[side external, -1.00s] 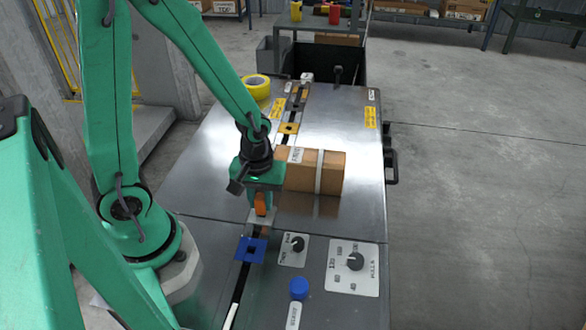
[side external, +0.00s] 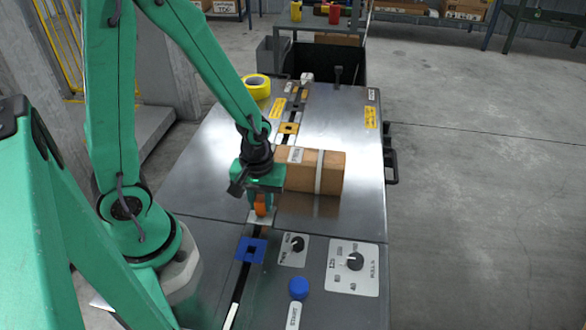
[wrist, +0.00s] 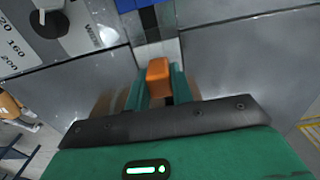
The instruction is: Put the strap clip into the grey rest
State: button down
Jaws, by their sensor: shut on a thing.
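The strap clip, an orange block (side external: 260,208), is held between the green fingers of my gripper (side external: 262,206). In the wrist view the orange clip (wrist: 158,72) stands between the two fingers of my gripper (wrist: 159,84), its near end hidden. The grey rest (side external: 254,218) is a light grey plate on the dark slot, directly under the clip. Part of this plate also shows in the wrist view (wrist: 158,49), just beyond the clip. The clip is at or just above the rest; I cannot tell whether it touches. The rest's opening is hidden.
A blue rest (side external: 240,256) lies nearer along the slot, and a yellow one (side external: 288,128) farther back. A cardboard box (side external: 332,172) stands close to the right of my gripper. Dial plates (side external: 340,279) and a blue button (side external: 299,288) lie in front.

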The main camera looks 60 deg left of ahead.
jog(key=shift+f, duration=0.15)
jog(key=c, duration=1.1)
grip_release()
jog(key=shift+c, duration=0.2)
jog(key=shift+r, duration=3.9)
jog(key=shift+r, duration=0.1)
notch_tip(320, 180, up, 16)
jog(key=s+a+m+t, duration=0.1)
jog(key=s+m+t, duration=0.1)
jog(key=m+t, duration=0.3)
jog(key=m, duration=0.4)
jog(key=shift+s+f+t, duration=0.25)
jog(key=shift+s+t, duration=0.05)
jog(key=shift+s, duration=0.05)
